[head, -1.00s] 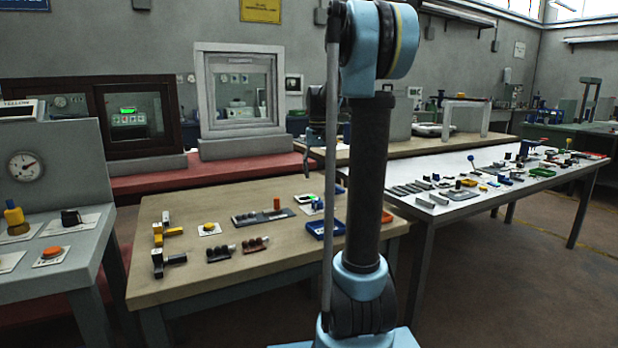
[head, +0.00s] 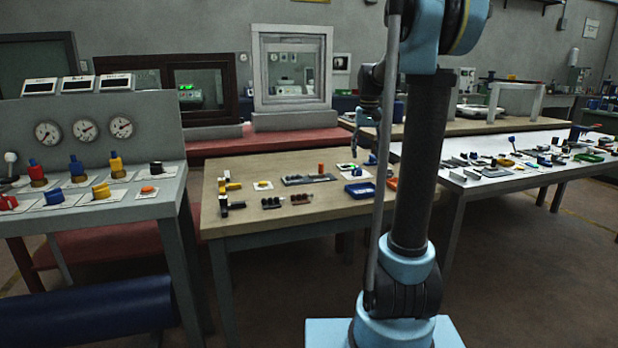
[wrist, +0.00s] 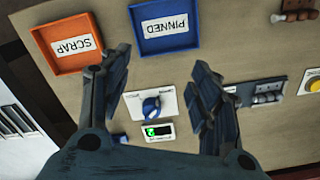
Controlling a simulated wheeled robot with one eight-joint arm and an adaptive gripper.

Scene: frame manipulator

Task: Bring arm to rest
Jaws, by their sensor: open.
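My gripper (wrist: 161,66) is open and empty in the wrist view, its two dark fingers spread above the wooden table. Between and below the fingers are a blue knob (wrist: 151,106) on a white plate and a small green-lit display (wrist: 158,131). In the head view my arm stands upright at right of centre. Its wrist end with my gripper (head: 359,140) hangs over the table's far right part, partly hidden behind my own arm.
A blue tray marked PINNED (wrist: 163,51) and an orange tray marked SCRAP (wrist: 47,44) lie near my gripper. The wooden table (head: 290,220) also carries several small parts. A control console (head: 150,205) stands left, a white-topped table (head: 500,182) right. A blue cylinder (head: 90,312) is at lower left.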

